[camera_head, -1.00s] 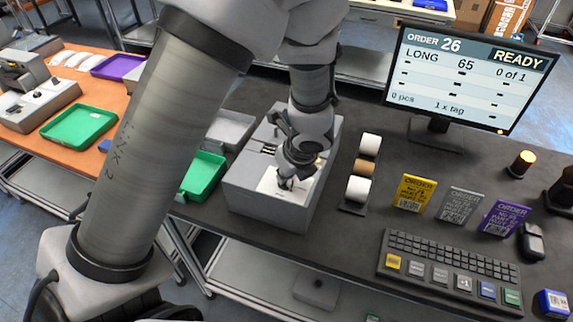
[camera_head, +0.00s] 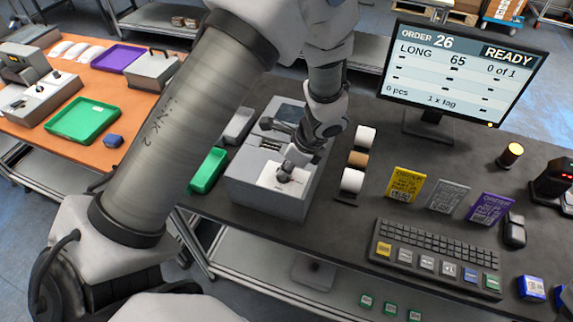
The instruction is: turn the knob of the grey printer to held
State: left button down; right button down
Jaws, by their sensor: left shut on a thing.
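The grey printer (camera_head: 262,200) stands on the dark bench in the middle of the view, with a pale panel on its sloping top. My left arm comes in from the left and reaches over the printer. My left gripper (camera_head: 285,176) points down onto that pale panel and is shut on the knob there. The fingers and wrist cover most of the knob, so its pointer and the held mark cannot be read. The monitor (camera_head: 461,72) reads ORDER 26, LONG 65, READY and 0 of 1. My right gripper is out of view.
Label rolls (camera_head: 353,181) stand close to the printer's right side. A green tray (camera_head: 207,171) lies at its left.

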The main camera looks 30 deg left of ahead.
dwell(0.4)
pick_arm(q)
jog(key=c, duration=1.2)
grip_release()
jog(key=shift+a+f, duration=0.1)
jog(key=shift+a, duration=0.05)
jog(key=v, duration=1.2)
